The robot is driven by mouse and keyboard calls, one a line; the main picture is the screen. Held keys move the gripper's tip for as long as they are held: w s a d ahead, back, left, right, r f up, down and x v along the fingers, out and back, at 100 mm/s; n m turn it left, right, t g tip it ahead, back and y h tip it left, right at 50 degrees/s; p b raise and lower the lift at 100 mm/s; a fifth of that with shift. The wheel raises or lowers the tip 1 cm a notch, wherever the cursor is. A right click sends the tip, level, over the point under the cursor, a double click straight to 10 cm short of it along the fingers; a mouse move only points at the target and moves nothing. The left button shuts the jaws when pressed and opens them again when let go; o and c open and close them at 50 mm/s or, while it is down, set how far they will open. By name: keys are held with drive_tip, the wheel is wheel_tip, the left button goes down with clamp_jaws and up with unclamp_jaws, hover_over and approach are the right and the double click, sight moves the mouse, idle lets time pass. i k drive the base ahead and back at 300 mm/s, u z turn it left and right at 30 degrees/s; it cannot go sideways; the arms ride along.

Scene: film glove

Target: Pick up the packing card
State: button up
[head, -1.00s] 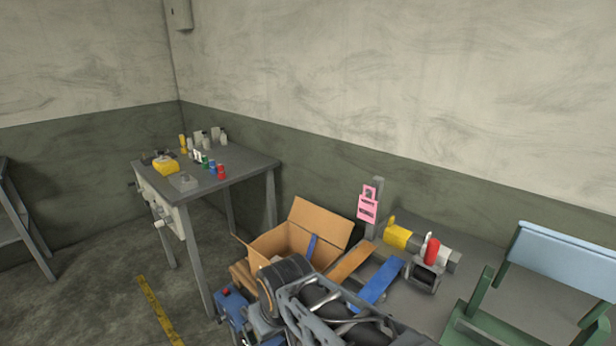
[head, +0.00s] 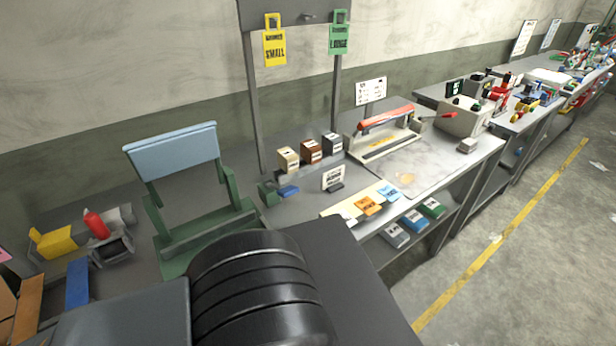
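A small white card with dark print (head: 334,178) stands upright in a dark holder on the grey bench, left of the heat sealer. A larger white printed card (head: 370,91) is upright behind the sealer. The print on both is too small to read, so I cannot tell which is the packing card. My arm fills the bottom middle of the head view; my gripper is not in view.
The sealer (head: 388,133) has a red handle. Three small boxes (head: 311,151) stand left of it. Coloured packets (head: 371,204) lie at the front edge. A green and blue rack (head: 176,165) stands left. Open floor (head: 530,250) lies right, with a yellow line.

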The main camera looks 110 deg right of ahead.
sight(332, 180)
drive_tip(key=z, duration=4.35)
drive_tip(key=k, duration=0.5)
drive_tip(key=z, duration=1.2)
drive_tip(key=i, duration=2.15)
drive_tip(key=u, duration=3.05)
